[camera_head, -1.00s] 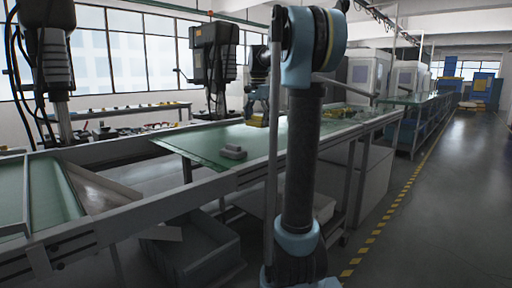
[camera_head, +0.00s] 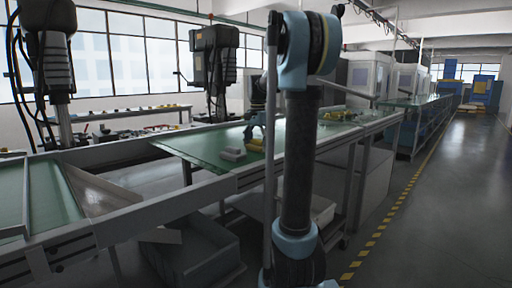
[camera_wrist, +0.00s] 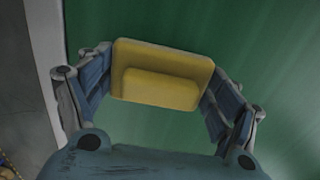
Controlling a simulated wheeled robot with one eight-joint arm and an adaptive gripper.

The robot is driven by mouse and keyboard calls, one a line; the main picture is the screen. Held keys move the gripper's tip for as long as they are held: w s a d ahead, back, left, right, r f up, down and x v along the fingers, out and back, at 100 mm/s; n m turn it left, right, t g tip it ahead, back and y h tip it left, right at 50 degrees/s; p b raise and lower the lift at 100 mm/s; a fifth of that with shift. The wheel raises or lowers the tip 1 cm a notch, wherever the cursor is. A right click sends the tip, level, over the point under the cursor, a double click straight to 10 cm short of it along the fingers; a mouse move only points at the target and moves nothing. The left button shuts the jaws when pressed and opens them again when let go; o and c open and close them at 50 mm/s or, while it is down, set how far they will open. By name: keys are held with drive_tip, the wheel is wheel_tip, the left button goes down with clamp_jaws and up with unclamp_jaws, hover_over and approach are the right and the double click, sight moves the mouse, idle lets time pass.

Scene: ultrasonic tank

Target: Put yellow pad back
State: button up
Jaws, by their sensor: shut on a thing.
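The yellow pad (camera_wrist: 160,74) is a rounded rectangular block with a raised smaller part, seen in the wrist view between the two blue-grey fingers of my gripper (camera_wrist: 160,80). The fingers are shut on its left and right sides. In the head view the pad (camera_head: 256,145) shows small, at or just above the green table top (camera_head: 205,147); I cannot tell whether it touches. My gripper (camera_head: 257,137) is just above it there, partly hidden behind my own arm.
More yellow parts (camera_head: 338,115) lie farther right on the bench. A dark machine head (camera_head: 214,60) stands behind the table. The front left of the green top is clear.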

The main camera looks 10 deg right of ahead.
sight(258, 140)
drive_tip(key=o, duration=1.1)
wheel_tip(258, 140, up, 12)
drive_tip(key=shift+s+r, duration=0.1)
